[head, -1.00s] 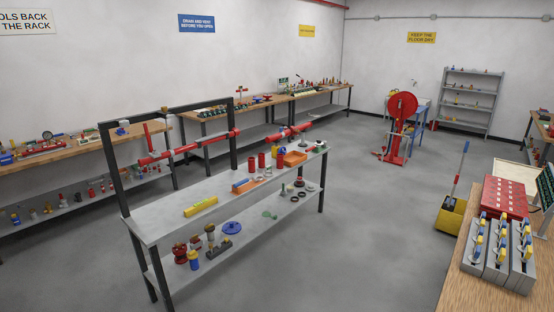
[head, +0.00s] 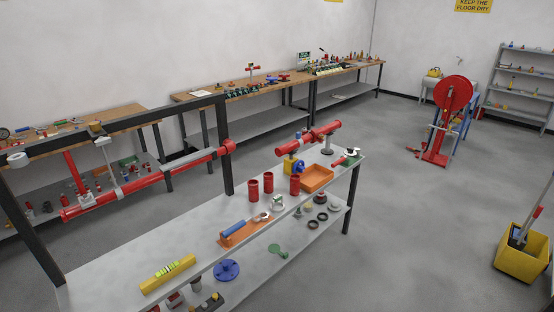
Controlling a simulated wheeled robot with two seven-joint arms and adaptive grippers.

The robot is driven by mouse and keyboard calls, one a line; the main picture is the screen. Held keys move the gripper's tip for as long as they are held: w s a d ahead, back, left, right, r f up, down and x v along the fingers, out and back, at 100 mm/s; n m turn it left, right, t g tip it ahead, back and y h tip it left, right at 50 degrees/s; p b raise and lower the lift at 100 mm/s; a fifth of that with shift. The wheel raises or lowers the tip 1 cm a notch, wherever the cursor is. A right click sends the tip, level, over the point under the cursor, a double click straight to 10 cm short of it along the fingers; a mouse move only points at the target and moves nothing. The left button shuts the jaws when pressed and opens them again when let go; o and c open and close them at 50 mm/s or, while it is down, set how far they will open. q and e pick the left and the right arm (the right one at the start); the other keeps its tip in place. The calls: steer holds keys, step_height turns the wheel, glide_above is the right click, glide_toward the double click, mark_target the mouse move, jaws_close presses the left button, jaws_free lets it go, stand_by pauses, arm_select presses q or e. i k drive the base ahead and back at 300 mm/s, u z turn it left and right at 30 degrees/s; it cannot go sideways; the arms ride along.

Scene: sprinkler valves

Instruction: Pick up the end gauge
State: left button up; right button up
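I cannot tell for sure which item is the end gauge. A small round dark-and-white piece (head: 352,152) sits on a green pad at the far right end of the grey metal bench (head: 215,262); it is too small to read as a gauge. A round dial (head: 4,133) shows at the left edge, on the wooden bench behind. A red pipe (head: 150,183) with grey clamps runs across the black frame over the bench. A shorter red pipe (head: 309,138) is at the bench's far end. Neither of my grippers is in view.
The bench top holds a yellow level (head: 168,274), an orange holder with a blue-handled tool (head: 236,230), red cylinders (head: 254,190) and an orange tray (head: 317,178). A yellow bucket (head: 522,255) stands at the right. The floor between bench and bucket is clear.

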mark_target(276, 199)
steer(key=u, duration=0.25)
steer(key=i, duration=1.95)
steer(key=u, duration=0.35)
